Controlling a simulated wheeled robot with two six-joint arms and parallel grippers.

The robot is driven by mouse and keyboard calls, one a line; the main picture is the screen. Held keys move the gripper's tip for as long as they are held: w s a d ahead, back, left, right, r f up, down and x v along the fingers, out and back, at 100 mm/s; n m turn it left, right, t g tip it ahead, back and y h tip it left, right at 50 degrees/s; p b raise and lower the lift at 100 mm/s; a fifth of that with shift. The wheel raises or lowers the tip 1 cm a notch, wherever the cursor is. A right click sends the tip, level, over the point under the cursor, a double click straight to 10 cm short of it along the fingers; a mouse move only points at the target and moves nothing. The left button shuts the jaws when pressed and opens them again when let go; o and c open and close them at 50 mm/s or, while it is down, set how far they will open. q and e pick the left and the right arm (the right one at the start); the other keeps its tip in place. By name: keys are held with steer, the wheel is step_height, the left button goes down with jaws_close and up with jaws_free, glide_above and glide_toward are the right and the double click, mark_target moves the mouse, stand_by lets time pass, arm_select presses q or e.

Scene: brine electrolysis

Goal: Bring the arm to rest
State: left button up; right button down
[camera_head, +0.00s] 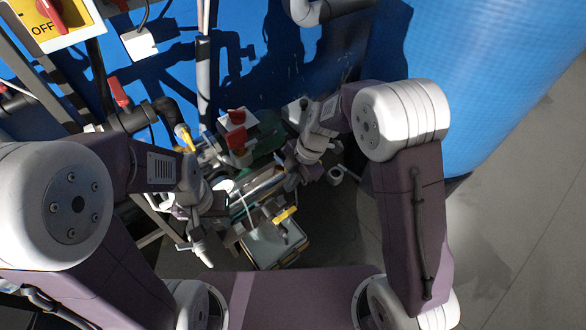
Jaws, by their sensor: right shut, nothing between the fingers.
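My left arm comes in from the left, and its gripper (197,246) points down at the left side of a cluttered bench area. Its fingers are small and partly merged with the parts around them, so I cannot tell whether they are open or shut. My right arm comes in from the right and bends back toward the middle. Its gripper (292,178) is shut and empty, beside the equipment at the centre.
A tray (262,248) with a yellow-handled item (284,215) lies below the grippers. A yellow OFF panel (48,27) is at upper left. A large blue drum (490,70) stands at right. Grey floor (525,225) at lower right is clear.

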steer(key=shift+s+p+v, duration=0.15)
steer(key=shift+p+v, duration=0.15)
steer(key=shift+v, duration=0.45)
steer(key=shift+s+p+v, duration=0.1)
steer(key=shift+p+v, duration=0.15)
steer(key=shift+v, duration=0.45)
